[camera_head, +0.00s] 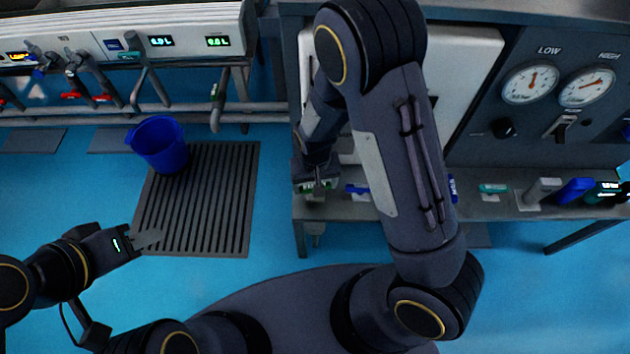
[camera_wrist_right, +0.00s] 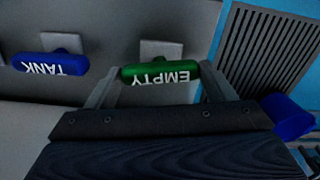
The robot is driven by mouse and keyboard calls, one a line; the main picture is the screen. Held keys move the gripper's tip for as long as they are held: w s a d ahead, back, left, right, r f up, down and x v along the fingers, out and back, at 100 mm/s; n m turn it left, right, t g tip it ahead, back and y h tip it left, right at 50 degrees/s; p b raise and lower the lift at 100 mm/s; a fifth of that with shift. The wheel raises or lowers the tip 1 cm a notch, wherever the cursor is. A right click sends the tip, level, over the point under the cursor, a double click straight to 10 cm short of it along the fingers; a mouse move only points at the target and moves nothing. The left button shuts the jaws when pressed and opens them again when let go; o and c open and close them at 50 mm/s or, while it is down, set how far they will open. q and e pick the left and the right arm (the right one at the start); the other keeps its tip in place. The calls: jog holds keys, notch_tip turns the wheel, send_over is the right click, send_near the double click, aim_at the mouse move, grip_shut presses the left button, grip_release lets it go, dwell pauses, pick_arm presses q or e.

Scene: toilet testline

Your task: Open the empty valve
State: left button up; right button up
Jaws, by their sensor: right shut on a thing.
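The empty valve's green handle (camera_wrist_right: 160,74), lettered EMPTY, shows upside down in the right wrist view, in front of a grey square plate. My right gripper (camera_wrist_right: 158,88) has one finger at each end of this handle and is shut on it. In the head view my right gripper (camera_head: 317,188) is at the left end of the grey bench, and my own arm hides part of the panel behind. My left gripper (camera_head: 147,238) hangs over the floor grate, away from the valves; its finger gap is unclear.
A blue handle (camera_wrist_right: 50,65) lettered TANK sits beside the green one. A blue bucket (camera_head: 158,145) stands on the dark floor grate (camera_head: 240,220). More valve handles line the bench (camera_head: 515,207) to the right, below two gauges (camera_head: 530,83). Blue floor between is clear.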

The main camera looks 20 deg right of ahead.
jog(key=n, duration=0.3)
jog(key=shift+n+p, duration=0.3)
jog(key=shift+n, duration=1.4)
jog(key=o, duration=1)
notch_tip(320, 180, up, 8)
jog(key=p, duration=0.3)
jog(key=shift+f, duration=0.1)
